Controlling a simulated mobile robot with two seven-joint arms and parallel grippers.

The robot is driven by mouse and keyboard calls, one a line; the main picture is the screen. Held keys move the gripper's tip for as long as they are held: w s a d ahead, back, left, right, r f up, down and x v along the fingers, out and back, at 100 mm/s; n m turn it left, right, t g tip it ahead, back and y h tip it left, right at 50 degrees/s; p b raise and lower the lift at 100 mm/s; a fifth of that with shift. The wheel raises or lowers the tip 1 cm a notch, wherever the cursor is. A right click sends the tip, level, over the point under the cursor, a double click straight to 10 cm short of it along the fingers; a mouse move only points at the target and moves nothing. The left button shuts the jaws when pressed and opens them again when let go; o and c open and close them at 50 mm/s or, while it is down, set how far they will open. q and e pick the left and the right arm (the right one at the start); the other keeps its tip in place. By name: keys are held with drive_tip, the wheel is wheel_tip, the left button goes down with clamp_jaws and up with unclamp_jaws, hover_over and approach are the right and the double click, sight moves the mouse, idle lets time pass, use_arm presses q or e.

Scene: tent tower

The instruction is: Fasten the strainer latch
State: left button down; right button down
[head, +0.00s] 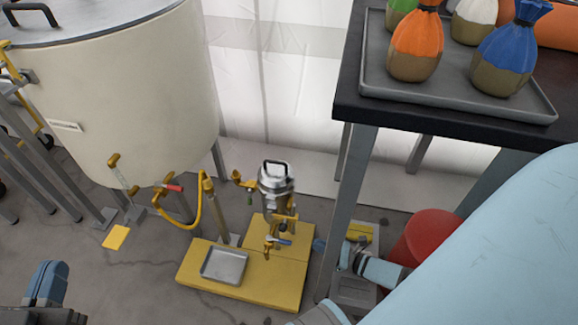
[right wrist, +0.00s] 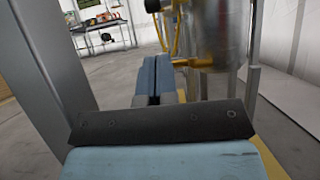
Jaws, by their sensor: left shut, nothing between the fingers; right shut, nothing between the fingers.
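The strainer, a metal canister (head: 277,180) with a black-handled lid, stands upright on a yellow base (head: 290,275). Its side and yellow fittings also show in the right wrist view (right wrist: 212,35). I cannot make out which yellow part is the latch or how it sits. My right gripper (head: 316,244) is shut and empty, just right of the canister's lower fittings; the table leg hides part of the arm behind it. Its closed blue fingers (right wrist: 156,72) point towards the yellow fittings, with no clear contact. My left gripper (head: 47,283) is shut and empty at bottom left, far from the strainer.
A large cream tank (head: 120,95) stands at left, with a yellow hose (head: 196,212). A grey tray (head: 224,266) lies on the yellow base. A dark table (head: 345,108) with colourful bags and its leg (head: 350,200) stand close on the right. A red round object (head: 430,235) sits beneath.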

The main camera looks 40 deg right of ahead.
idle(0.3)
drive_tip(key=x, duration=1)
